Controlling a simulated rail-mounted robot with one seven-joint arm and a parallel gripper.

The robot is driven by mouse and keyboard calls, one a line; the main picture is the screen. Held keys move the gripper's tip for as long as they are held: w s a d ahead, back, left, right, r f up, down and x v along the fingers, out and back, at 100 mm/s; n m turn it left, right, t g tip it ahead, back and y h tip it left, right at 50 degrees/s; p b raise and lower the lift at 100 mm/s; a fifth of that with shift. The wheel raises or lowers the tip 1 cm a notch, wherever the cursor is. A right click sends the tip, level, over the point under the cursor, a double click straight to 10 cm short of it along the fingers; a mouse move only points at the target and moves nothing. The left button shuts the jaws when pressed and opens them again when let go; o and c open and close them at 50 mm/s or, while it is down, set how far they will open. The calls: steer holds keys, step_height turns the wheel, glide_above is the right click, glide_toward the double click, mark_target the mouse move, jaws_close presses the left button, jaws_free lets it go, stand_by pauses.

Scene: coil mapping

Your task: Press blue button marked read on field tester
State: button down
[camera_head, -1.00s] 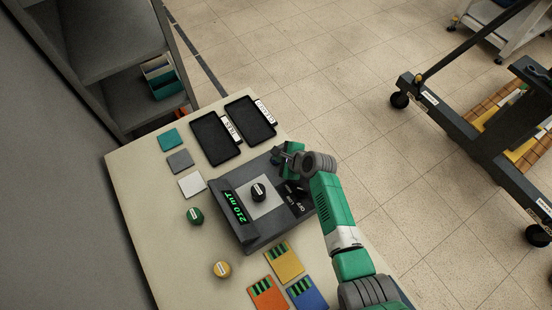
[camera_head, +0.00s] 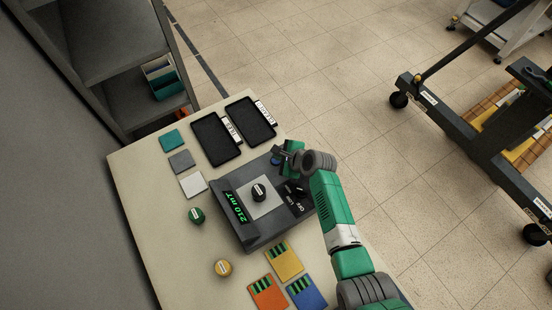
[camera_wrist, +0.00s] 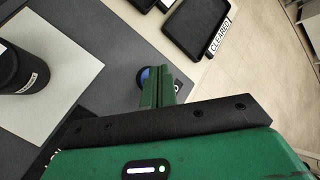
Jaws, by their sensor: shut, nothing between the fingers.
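The field tester (camera_head: 231,232) is a dark grey box on the table, with a green display (camera_head: 238,207) reading 210 mT. A black knob-like piece (camera_head: 259,192) with a white label stands on its light square pad; it also shows in the wrist view (camera_wrist: 20,70). The blue button (camera_head: 275,161) is near the tester's far edge, partly visible beside my gripper (camera_head: 280,151). In the wrist view the blue button (camera_wrist: 143,76) is partly hidden behind the shut green fingers (camera_wrist: 158,72). The fingertips are over or beside it; contact cannot be told. My gripper holds nothing.
Two black trays (camera_head: 193,123) lie beyond the tester. A green round piece (camera_head: 196,215) and a yellow one (camera_head: 223,268) sit left of it. Teal, grey and white squares lie at the left. Yellow, orange and blue cards (camera_head: 305,292) lie in front. A shelf (camera_head: 105,95) stands behind.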

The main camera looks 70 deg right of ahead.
steer(key=shift+r+p, duration=2.5)
steer(key=shift+r, duration=0.1)
steer(key=shift+f, duration=0.15)
